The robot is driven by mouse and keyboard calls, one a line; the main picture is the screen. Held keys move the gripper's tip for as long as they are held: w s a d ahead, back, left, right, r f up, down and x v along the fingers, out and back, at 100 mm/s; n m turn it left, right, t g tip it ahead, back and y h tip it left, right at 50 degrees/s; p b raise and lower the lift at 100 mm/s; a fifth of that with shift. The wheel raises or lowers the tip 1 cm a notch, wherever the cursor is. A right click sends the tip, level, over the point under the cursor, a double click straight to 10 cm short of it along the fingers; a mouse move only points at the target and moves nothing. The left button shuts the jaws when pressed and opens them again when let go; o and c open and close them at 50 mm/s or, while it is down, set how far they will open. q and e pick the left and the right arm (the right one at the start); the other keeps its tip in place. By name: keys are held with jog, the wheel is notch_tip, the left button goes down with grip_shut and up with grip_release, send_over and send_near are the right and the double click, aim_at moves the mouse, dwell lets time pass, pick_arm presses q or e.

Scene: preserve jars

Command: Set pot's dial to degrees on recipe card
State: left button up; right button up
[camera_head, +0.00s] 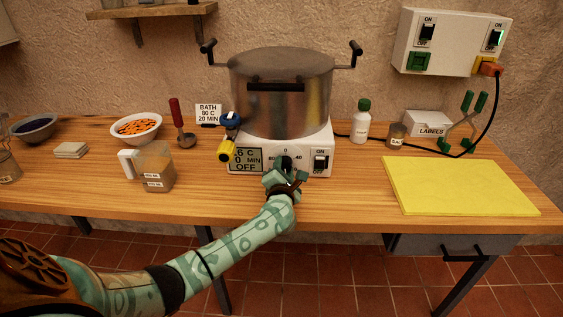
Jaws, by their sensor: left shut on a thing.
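The steel pot (282,95) with a lid stands on a white heater base (308,155) on the wooden table. The base's display (246,159) reads "6 C", "0 MIN" and "OFF", with its left part partly hidden by the yellow-handled tap. The black dial (286,163) sits on the base's front, under marks where 0 and 40 show. My left gripper (284,178) is shut on the dial and hides its lower part. A black switch (319,161) is right of the dial. The recipe card (208,113) reads "BATH 80 C 20 MIN". My right gripper is not in view.
A blue-and-yellow tap (228,136) sticks out at the pot's left. A measuring jug (153,166), a bowl of orange pieces (136,128) and a red-handled ladle (180,125) stand left. A yellow mat (458,186) lies right, bare. A wall socket box (452,42) has a cord plugged in.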

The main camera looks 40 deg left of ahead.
pick_arm(q)
jog(key=m+p, duration=0.3)
jog(key=m, duration=0.1)
jog(key=shift+r+p, duration=0.2)
jog(key=shift+p, duration=0.15)
jog(key=m+p, duration=0.3)
jog(key=m, duration=0.2)
jog(key=shift+d+m, duration=0.1)
jog(key=shift+m, duration=0.2)
jog(key=m+p, duration=0.1)
jog(key=m, duration=0.2)
jog(key=shift+m+y, duration=0.3)
jog(key=shift+f+m+p, duration=0.1)
jog(key=shift+m+p, duration=0.55)
jog(key=shift+m, duration=1.45)
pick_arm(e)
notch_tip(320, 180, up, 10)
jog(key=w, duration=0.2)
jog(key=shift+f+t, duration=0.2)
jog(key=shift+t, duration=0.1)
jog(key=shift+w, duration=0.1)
pick_arm(q)
jog(key=o, duration=1)
